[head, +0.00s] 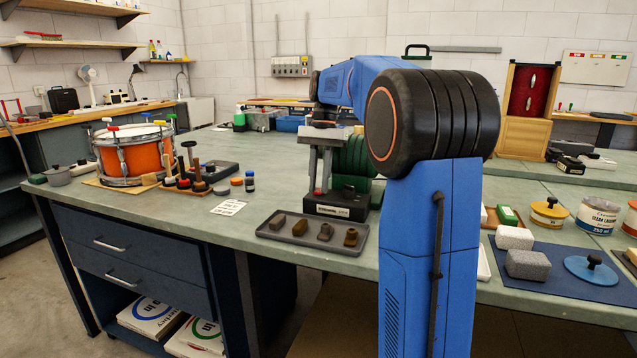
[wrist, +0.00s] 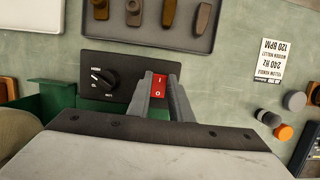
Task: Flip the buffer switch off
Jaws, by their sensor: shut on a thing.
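The buffer switch is a small red rocker (wrist: 159,86) marked I and O, on the black control panel (wrist: 120,68) in the wrist view. In the head view a bit of its red (head: 318,191) shows at the panel's left end. My gripper (wrist: 160,84) points down at the panel, its two grey fingers on either side of the rocker and shut on it. In the head view my gripper (head: 319,188) reaches down in front of the green buffer body (head: 357,158). I cannot tell which way the rocker is tipped.
A black rotary knob (wrist: 103,78) sits left of the switch on the panel. A grey tray (head: 313,233) with several small blocks lies at the panel's front. A label card (head: 228,207), small jars and an orange drum (head: 130,155) stand to the left.

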